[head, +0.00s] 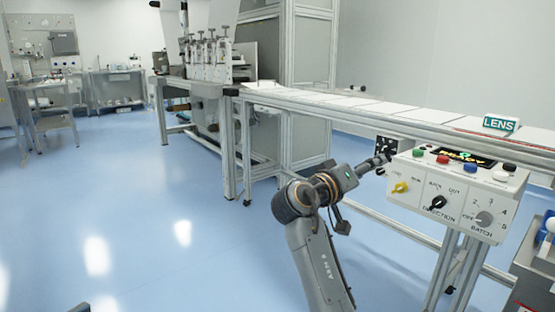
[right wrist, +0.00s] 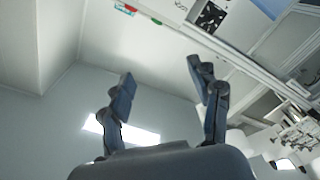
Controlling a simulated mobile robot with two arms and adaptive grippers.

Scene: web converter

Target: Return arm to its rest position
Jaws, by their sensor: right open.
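My right arm rises from the bottom centre of the head view, bent at the elbow, with its forearm pointing right. My right gripper (head: 381,162) is just left of the white control box (head: 464,204), close to its upper left corner; I cannot tell the exact gap. In the right wrist view the two dark fingers of the right gripper (right wrist: 161,77) stand wide apart with nothing between them. Part of the control box (right wrist: 172,10) shows beyond them at the top edge. My left gripper is not in view.
A long white conveyor table (head: 365,108) with a green LENS sign (head: 500,124) runs behind the control box. A machine with several rollers (head: 210,58) stands at the back. The blue floor (head: 150,200) left of my arm is clear. A grey cart (head: 538,265) stands at lower right.

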